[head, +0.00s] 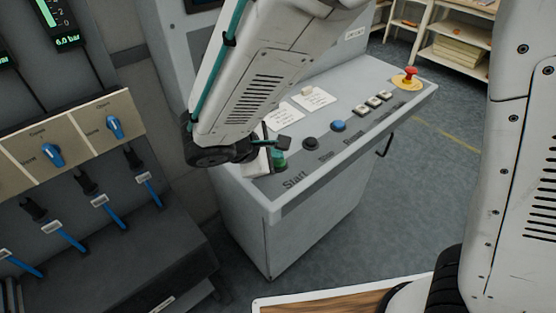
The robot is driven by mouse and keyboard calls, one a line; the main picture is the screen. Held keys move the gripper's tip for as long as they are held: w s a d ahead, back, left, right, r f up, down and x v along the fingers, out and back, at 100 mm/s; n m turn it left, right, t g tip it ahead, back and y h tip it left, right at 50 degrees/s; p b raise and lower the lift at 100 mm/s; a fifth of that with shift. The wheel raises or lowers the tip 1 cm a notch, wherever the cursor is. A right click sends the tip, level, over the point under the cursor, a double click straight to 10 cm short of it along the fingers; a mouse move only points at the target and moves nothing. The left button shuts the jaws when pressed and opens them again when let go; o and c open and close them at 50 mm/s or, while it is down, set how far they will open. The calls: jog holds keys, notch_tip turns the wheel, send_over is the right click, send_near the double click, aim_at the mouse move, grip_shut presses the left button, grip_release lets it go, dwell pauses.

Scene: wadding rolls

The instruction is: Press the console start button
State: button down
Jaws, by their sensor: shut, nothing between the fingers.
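The console (300,225) is a grey cabinet with a sloped top panel in the middle of the head view. Its green start button (279,160) is at the near left of the panel, above the printed word "Start". My gripper (284,144) is shut and empty, right at the green button and partly over it. I cannot tell whether the fingertips touch the button. My arm comes down from the top and hides part of the panel behind the button.
A black button (310,143), a blue button (338,126), several small pale switches (373,101) and a red emergency stop (410,77) line the panel to the right. Valves with blue handles (53,155) stand at left. A wood-topped surface (330,299) is in front. Shelves (455,50) stand behind.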

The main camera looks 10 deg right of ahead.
aim_at(275, 164)
jog(key=shift+f, duration=0.4)
dwell(0.4)
dwell(0.4)
jog(key=shift+r, duration=0.85)
jog(key=shift+r, duration=2.5)
jog(key=shift+s, duration=0.1)
